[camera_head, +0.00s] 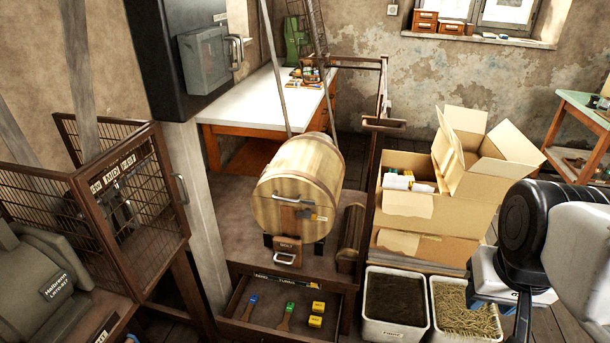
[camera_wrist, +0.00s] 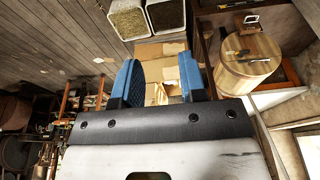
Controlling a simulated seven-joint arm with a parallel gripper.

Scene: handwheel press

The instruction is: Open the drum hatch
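The wooden drum (camera_head: 297,170) lies on its side on a brown bench, its round end facing the front. A wooden block with a light handle and a label reading "BOLT" (camera_head: 287,251) sits just below the drum. The drum also shows at upper right in the wrist view (camera_wrist: 247,72), with the latch on its end. I see no opening in it. My gripper (camera_wrist: 157,76) is open and empty, its blue fingers apart. It is well to the right of the drum; the head view shows my arm at the right edge.
Open cardboard boxes (camera_head: 405,209) and two white bins, one with dark material (camera_head: 395,310), stand between my gripper and the drum. A post frame (camera_head: 374,140) rises right of the drum. A wire cage (camera_head: 133,190) and grey pillar (camera_head: 200,210) stand left. A drawer (camera_head: 285,312) below holds brushes.

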